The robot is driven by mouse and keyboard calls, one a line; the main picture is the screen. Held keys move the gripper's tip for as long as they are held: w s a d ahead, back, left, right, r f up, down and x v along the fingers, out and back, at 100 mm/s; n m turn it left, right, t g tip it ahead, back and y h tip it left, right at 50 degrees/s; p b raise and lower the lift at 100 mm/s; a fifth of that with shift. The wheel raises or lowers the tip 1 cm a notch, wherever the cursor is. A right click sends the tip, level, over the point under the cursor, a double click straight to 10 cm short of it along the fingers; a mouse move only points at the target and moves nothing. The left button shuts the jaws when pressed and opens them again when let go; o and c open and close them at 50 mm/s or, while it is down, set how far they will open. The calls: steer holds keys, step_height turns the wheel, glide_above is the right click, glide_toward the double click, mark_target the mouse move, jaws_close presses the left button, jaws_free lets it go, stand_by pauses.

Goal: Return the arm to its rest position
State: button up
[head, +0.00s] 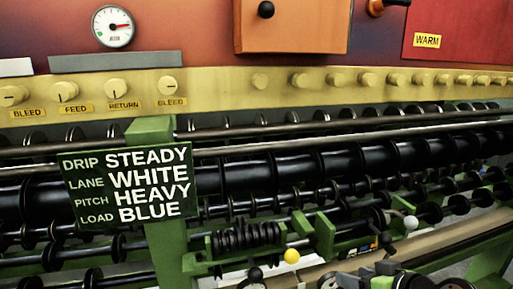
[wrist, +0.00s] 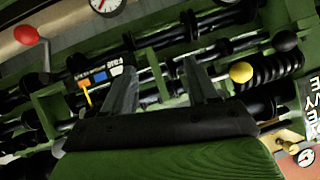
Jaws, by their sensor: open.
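My gripper (wrist: 160,72) shows in the wrist view with its two grey fingers spread apart. Nothing is between the fingers. They point toward the green-framed rollers and a yellow ball knob (wrist: 241,72) stands to their right. In the head view, dark and grey parts at the bottom right may be mine, but I cannot tell the gripper clearly there. The yellow knob also shows in the head view (head: 291,256).
A machine with long black rollers (head: 300,165) spans the head view. A sign (head: 130,185) reads STEADY, WHITE, HEAVY, BLUE. A row of dials sits on a yellow panel (head: 220,90). A red ball lever (wrist: 26,34) and a black ball knob (wrist: 285,40) flank the gripper.

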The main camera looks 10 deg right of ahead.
steer(key=s+a+n+g+h, duration=0.1)
steer(key=s+a+g, duration=0.35)
steer(key=a, duration=0.65)
steer(key=s+a+r+m+h+p, duration=0.1)
steer(key=s+a+r+h, duration=0.1)
steer(key=s, duration=1)
steer(key=shift+a+r+m+g, duration=0.15)
steer(key=shift+a+m+g, duration=0.3)
steer(key=shift+a, duration=0.1)
steer(key=shift+w, duration=0.1)
